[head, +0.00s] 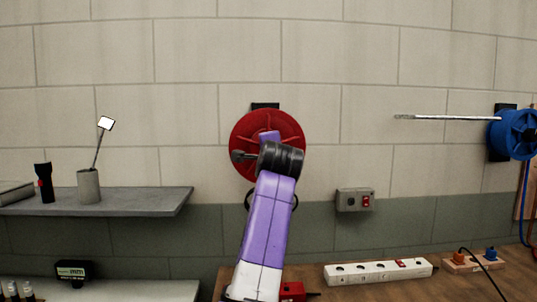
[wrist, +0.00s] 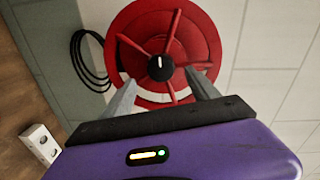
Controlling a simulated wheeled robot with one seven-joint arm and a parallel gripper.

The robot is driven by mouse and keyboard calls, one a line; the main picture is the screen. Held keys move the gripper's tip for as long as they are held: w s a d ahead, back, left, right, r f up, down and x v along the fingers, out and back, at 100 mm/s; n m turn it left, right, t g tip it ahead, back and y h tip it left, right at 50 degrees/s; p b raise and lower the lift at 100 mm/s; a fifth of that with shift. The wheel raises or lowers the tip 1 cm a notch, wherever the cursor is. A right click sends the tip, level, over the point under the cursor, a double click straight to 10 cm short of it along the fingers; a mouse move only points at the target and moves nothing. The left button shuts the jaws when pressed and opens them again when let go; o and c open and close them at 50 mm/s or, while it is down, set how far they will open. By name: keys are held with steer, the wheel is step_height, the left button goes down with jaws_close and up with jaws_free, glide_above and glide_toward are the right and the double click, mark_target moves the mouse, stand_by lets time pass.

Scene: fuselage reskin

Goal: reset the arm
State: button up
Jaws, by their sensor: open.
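My arm rises in purple and white from the bottom middle of the head view, with its black wrist joint in front of a red reel on the wall (head: 262,122). The gripper's fingers are hidden in that view. In the wrist view, my gripper (wrist: 163,80) is open, with its two grey fingers apart and nothing between them. The fingers point toward the red reel (wrist: 195,38), which has a black hub. I cannot tell the exact distance to it.
A grey shelf (head: 140,201) at left holds a cup (head: 88,187) and a black torch (head: 44,183). A blue reel (head: 515,134) hangs at right. A wall socket (head: 355,200) and a white power strip (head: 378,272) are right of my arm. A black cable (wrist: 84,62) hangs beside the red reel.

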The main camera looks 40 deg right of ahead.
steer(key=shift+v, duration=0.85)
